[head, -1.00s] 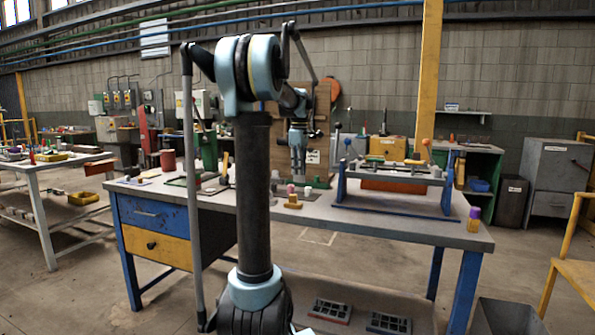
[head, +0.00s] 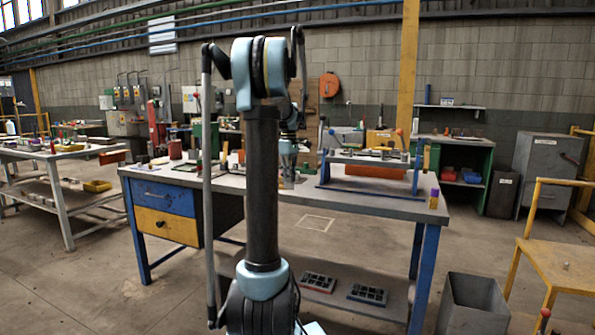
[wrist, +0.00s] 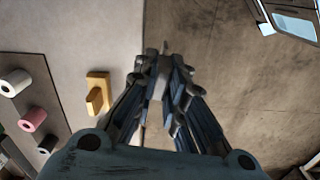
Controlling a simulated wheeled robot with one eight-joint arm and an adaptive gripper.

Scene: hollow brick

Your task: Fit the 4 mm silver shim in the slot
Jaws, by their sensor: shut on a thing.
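My gripper (wrist: 163,68) is shut on a thin grey piece that looks like the silver shim (wrist: 162,62); little of it shows between the fingertips. In the wrist view the gripper hangs near the edge of the grey bench top (wrist: 110,30), with floor beyond it to the right. A stepped yellow-brown block (wrist: 97,92) sits on the bench left of the fingertips, apart from them. In the head view my arm hides the fingertips and the block. I cannot make out the slot in either view.
A blue-framed fixture (head: 370,165) stands on the bench's right part. A grey bin (head: 473,303) and yellow chair (head: 560,270) are at right.

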